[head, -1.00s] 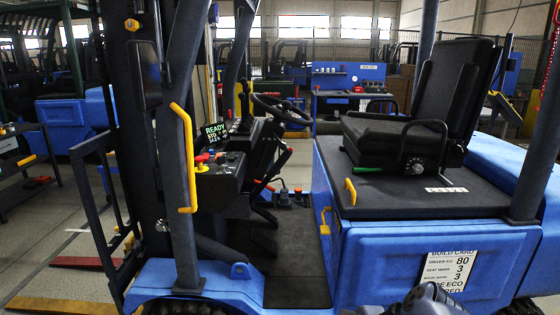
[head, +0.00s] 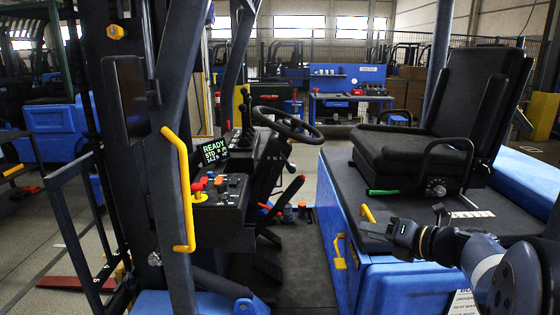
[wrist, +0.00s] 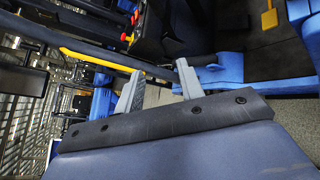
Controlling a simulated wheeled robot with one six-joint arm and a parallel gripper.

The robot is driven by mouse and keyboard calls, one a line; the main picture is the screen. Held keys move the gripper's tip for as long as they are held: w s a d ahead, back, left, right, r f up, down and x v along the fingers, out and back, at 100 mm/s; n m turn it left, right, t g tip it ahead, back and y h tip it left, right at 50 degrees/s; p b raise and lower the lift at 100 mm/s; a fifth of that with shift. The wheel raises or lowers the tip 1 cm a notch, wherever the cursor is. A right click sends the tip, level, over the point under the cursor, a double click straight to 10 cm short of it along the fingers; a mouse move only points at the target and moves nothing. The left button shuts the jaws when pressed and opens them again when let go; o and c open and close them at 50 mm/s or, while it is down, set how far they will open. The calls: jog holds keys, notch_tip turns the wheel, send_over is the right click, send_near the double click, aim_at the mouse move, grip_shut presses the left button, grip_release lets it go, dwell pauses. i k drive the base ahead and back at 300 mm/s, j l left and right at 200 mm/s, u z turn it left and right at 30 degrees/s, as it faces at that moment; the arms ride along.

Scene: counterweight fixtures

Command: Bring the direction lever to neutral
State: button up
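My gripper (head: 382,229) is at the right, beside the seat base and well apart from the lever. In the wrist view its two grey fingers (wrist: 158,86) stand apart with nothing between them. I cannot make out the lever in the wrist view.
A yellow grab handle (head: 185,190) on the front post stands left of the cab opening. A side console (head: 218,200) carries red and yellow knobs. The seat (head: 440,130) and blue seat base (head: 338,225) stand at the right. The cab opening above the dark floor is free.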

aim_at(292, 167)
jog(key=i+j, duration=0.2)
jog(key=i, duration=0.2)
jog(key=i+j, duration=0.2)
jog(key=i, duration=0.2)
jog(key=i+j, duration=0.15)
jog(key=i, duration=0.25)
